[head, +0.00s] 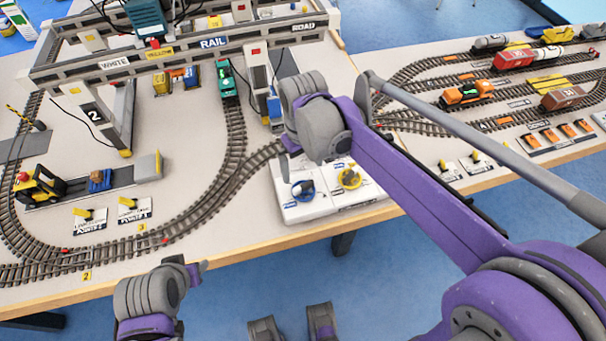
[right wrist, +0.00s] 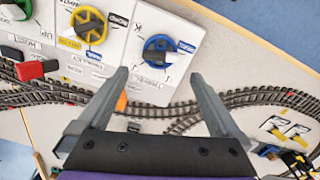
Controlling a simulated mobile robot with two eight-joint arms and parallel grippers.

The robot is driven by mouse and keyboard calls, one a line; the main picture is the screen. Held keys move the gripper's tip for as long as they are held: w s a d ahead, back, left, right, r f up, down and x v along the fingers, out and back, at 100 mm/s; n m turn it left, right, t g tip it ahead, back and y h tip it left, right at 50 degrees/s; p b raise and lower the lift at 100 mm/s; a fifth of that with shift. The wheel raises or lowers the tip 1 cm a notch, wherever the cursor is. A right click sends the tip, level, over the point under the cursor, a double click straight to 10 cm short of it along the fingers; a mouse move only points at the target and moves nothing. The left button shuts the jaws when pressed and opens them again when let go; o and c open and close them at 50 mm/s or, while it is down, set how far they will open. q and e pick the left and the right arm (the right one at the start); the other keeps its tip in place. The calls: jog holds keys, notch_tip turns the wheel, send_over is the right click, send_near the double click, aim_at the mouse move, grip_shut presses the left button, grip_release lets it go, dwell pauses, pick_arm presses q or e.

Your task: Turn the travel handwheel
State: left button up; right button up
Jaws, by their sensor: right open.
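A white control box (head: 322,207) at the table's front edge carries a blue handwheel (head: 303,190) and a yellow handwheel (head: 349,178). The right wrist view shows the blue handwheel (right wrist: 160,50) with a dark knob across it, and the yellow handwheel (right wrist: 90,26) to its left. I cannot read for certain which label says travel. My right gripper (right wrist: 160,76) is open and empty, its fingertips pointing toward the blue wheel, apparently without touching it. In the head view my right wrist hides the box's back part. My left gripper (head: 192,271) is off the table's front edge; its jaw opening is unclear.
A red lever (right wrist: 36,70) and part of a green wheel (right wrist: 16,9) show at the left in the right wrist view. A gantry crane (head: 190,46) spans tracks behind the box. A yellow vehicle (head: 38,186) stands left; wagons (head: 513,59) stand right. The floor in front is clear.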

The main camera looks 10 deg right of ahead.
jog(key=shift+r, duration=1.7)
dwell(0.5)
